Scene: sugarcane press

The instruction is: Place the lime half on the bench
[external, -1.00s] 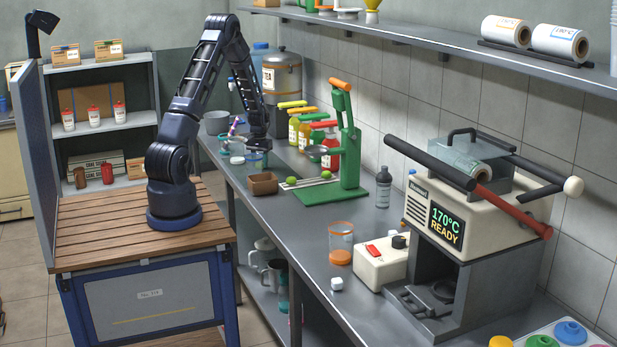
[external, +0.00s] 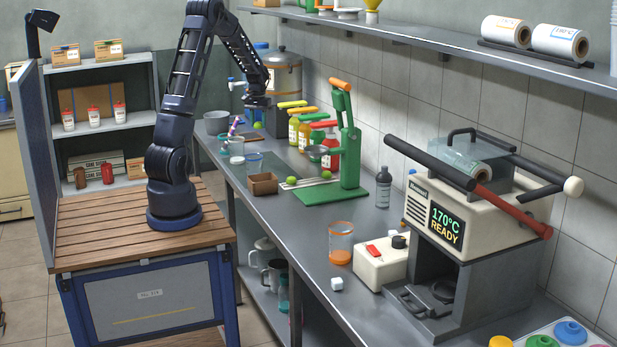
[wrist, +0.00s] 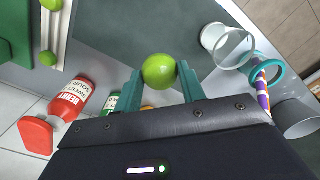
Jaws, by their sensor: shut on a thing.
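My gripper (wrist: 160,88) is shut on a round bright green lime half (wrist: 159,70), which sits between its teal fingertips in the wrist view. Its cut face does not show. In the external view my gripper (external: 257,112) is raised above the far part of the grey metal bench (external: 285,230).
Red, yellow and green-labelled bottles (external: 331,148) stand beside the press. A clear cup (wrist: 233,46), a white cup and a striped stick with a teal ring (wrist: 264,85) are near my gripper. A brown box (external: 263,184) sits at the bench edge.

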